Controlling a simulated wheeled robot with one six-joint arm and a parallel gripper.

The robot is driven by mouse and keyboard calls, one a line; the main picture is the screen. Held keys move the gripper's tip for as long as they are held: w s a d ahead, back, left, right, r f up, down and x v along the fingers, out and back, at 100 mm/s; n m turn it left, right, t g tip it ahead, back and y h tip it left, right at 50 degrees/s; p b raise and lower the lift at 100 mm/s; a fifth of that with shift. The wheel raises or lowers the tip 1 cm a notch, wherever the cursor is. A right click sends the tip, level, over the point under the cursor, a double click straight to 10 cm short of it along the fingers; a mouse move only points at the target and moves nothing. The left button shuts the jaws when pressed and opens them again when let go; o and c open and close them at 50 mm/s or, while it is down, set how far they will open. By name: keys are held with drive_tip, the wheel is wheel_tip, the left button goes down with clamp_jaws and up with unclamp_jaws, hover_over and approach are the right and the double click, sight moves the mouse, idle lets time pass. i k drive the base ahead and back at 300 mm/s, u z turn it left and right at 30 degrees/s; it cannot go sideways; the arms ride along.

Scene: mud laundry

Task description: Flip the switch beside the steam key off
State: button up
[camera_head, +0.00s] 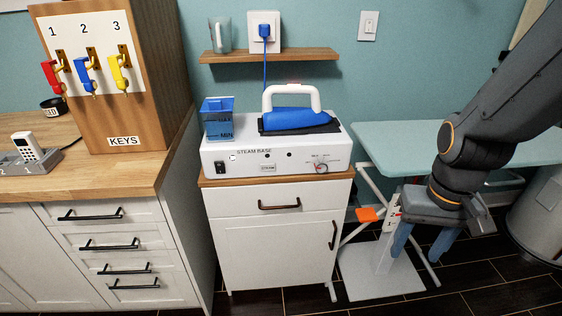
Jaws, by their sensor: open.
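The white steam base (300,155) stands on a small cabinet. On the left of its front face is a black rocker switch (220,167); its position is too small to tell. To its right is a small key labelled STEAM (267,168), and further right a round dial (320,168). My gripper (421,248) is at the right, in front of the ironing board. Its two blue fingers point down, apart and empty, well away from the steam base.
A blue iron (298,119) and a blue water tank (217,118) sit on the base. Its blue cord runs to a wall outlet (264,32). A wooden key cabinet (160,95) stands at left. The ironing board (430,145) is at right, near an orange tag (367,214).

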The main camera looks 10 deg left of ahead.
sight(220, 167)
drive_tip(key=u, duration=1.35)
drive_tip(key=k, duration=0.65)
drive_tip(key=u, duration=0.35)
drive_tip(key=i, duration=1.25)
drive_tip(key=z, duration=0.55)
